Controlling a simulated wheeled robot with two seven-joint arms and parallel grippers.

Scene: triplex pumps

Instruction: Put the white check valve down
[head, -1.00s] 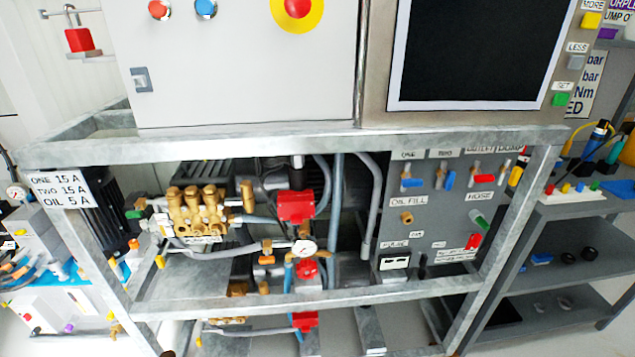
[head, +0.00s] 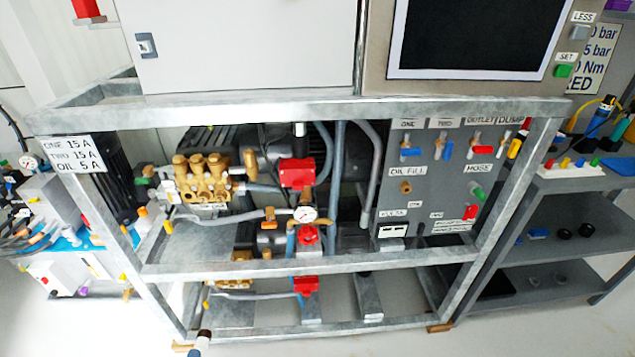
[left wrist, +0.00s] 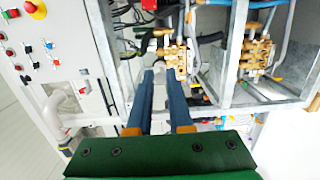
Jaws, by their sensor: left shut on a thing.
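In the left wrist view my left gripper (left wrist: 161,72) reaches forward with two blue fingers, shut on a small pale piece (left wrist: 159,65) at the tips. This fits the white check valve, but most of it is hidden between the fingers. My right gripper is not in view.
The grey metal frame (head: 300,110) holds brass pumps (head: 200,180), red parts, hoses and a gauge (head: 305,214). A grey labelled panel (head: 425,190) stands right. Shelves (head: 560,205) stand at far right, with bare patches. A cluttered blue-topped bench (head: 75,240) is at left.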

